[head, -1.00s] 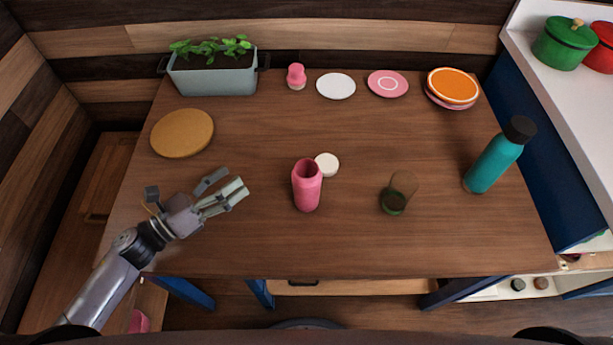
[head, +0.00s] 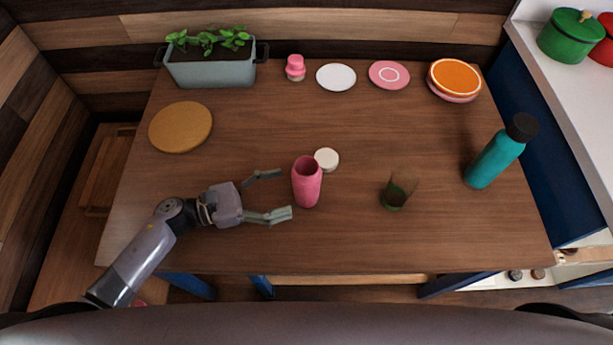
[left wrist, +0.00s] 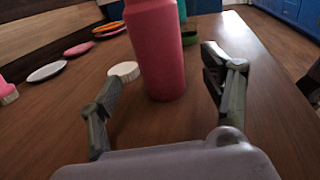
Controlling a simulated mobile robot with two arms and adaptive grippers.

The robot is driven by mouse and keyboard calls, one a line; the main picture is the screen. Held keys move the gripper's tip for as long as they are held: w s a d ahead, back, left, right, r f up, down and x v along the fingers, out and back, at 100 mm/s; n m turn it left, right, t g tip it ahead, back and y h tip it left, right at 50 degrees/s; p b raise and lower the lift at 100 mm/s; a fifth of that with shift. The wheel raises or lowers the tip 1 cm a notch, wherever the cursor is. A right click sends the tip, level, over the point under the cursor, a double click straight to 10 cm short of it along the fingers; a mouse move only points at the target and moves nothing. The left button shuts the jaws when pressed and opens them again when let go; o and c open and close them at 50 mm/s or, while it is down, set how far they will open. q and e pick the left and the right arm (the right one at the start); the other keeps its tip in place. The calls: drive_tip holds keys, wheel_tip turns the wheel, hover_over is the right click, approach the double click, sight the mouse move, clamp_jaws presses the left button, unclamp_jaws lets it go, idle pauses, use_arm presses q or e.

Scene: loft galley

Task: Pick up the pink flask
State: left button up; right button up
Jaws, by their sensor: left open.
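The pink flask (head: 307,183) stands upright and open-topped near the middle of the wooden table. A round white lid (head: 327,159) lies just behind it. My left gripper (head: 279,193) is open and just left of the flask, with its fingers pointing towards it. In the left wrist view the flask (left wrist: 158,50) stands ahead, between the lines of the two spread fingers (left wrist: 165,85), and its top is cut off. The white lid (left wrist: 124,71) shows to its left there. My right gripper is not in view.
A greenish glass (head: 399,189) and a teal bottle (head: 494,160) stand to the right. A round wooden board (head: 181,127), a planter (head: 211,73), a small pink-topped container (head: 295,68) and plates (head: 336,77) lie further back. The front middle of the table is clear.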

sight(306, 186)
use_arm(q)
drive_tip(key=shift+w+d, duration=0.2)
drive_tip(key=shift+d, duration=0.5)
drive_tip(key=x, duration=0.1)
drive_tip(key=p+x, duration=0.2)
drive_tip(key=x, duration=0.1)
drive_tip(key=shift+d+r, duration=0.1)
drive_tip(key=shift+r, duration=0.15)
drive_tip(key=shift+w+d+f, duration=0.1)
drive_tip(key=shift+w+d, duration=0.05)
drive_tip(key=shift+d, duration=0.3)
drive_tip(key=shift+c, duration=0.4)
drive_tip(key=c, duration=1.3)
wheel_tip(306, 186, up, 20)
drive_tip(key=shift+p, duration=0.75)
